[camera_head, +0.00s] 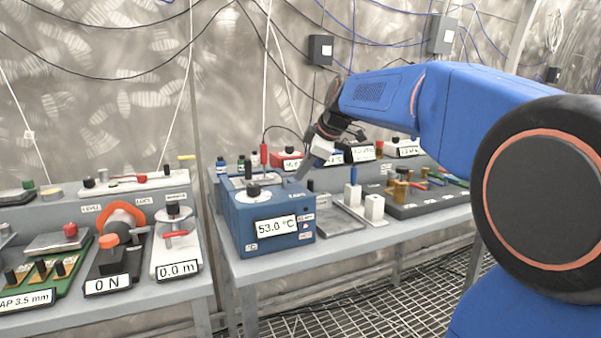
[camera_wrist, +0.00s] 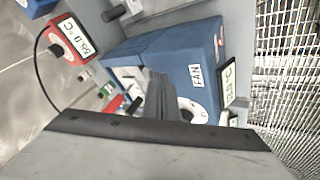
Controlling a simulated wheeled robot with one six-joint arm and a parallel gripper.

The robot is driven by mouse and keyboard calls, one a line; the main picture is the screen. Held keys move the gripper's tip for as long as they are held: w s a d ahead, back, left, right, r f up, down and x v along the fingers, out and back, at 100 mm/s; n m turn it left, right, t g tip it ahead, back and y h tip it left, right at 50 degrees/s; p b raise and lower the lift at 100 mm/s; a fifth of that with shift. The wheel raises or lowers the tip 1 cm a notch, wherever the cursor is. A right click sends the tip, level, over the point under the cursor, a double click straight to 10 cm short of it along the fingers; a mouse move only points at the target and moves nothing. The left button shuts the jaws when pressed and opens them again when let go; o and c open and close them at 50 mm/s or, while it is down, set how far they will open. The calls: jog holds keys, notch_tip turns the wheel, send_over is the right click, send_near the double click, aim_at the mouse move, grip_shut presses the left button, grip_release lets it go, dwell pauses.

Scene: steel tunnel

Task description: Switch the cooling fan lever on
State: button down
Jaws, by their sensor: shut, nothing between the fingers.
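The blue box (camera_head: 262,238) stands on the right bench, with a display reading 53.0 °C and a black knob on its top. In the wrist view the blue box (camera_wrist: 190,62) shows a white FAN label (camera_wrist: 196,76) on its upper face. I cannot make out the fan lever clearly; my fingers cover part of the face beside the label. My gripper (camera_head: 297,179) is over the back right of the box's top. In the wrist view my gripper (camera_wrist: 162,92) is shut and empty, close to the label; I cannot tell whether it touches the box.
A red meter (camera_wrist: 70,42) with a cable shows beside the box in the wrist view. White blocks (camera_head: 374,207) on a grey plate stand to its right. A gap separates the left bench (camera_head: 193,288), crowded with devices.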

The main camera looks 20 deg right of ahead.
jog(key=shift+a, duration=0.15)
jog(key=shift+w+a, duration=0.45)
dwell(0.3)
